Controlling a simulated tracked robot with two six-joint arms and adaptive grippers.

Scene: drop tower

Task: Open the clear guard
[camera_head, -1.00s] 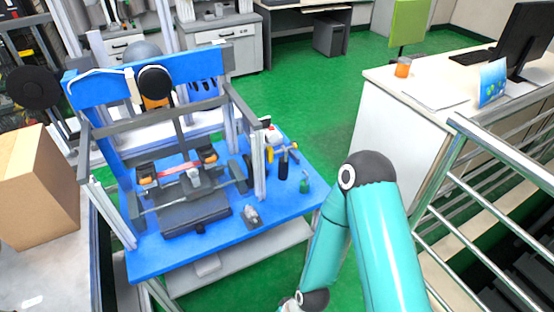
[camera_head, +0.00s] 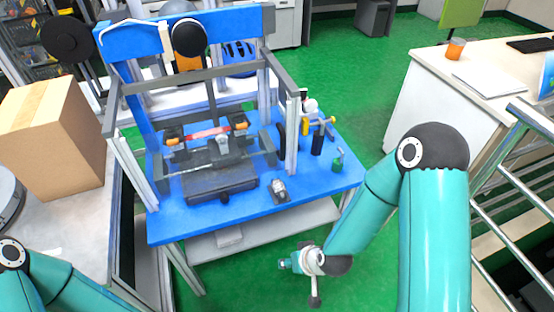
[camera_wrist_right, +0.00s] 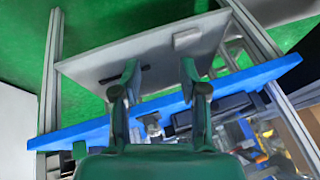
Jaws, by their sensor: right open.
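The drop tower stands on a blue table (camera_head: 320,178). Grey uprights and a grey crossbar (camera_head: 180,78) frame its front. I cannot make out the clear guard's pane or its edges, so I cannot tell whether it is open. A dark block, a red bar (camera_head: 208,133) and orange-topped supports sit inside the frame. My right gripper (camera_head: 285,264) is low, in front of and below the table's front edge. In the right wrist view its two fingers (camera_wrist_right: 160,78) are apart and empty, with the table edge beyond. My left arm shows at the lower left; its gripper is out of view.
A cardboard box (camera_head: 52,135) stands on a bench at left. A white shelf (camera_head: 265,228) lies below the table. Metal railings (camera_head: 520,185) stand at right. Green floor is clear between.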

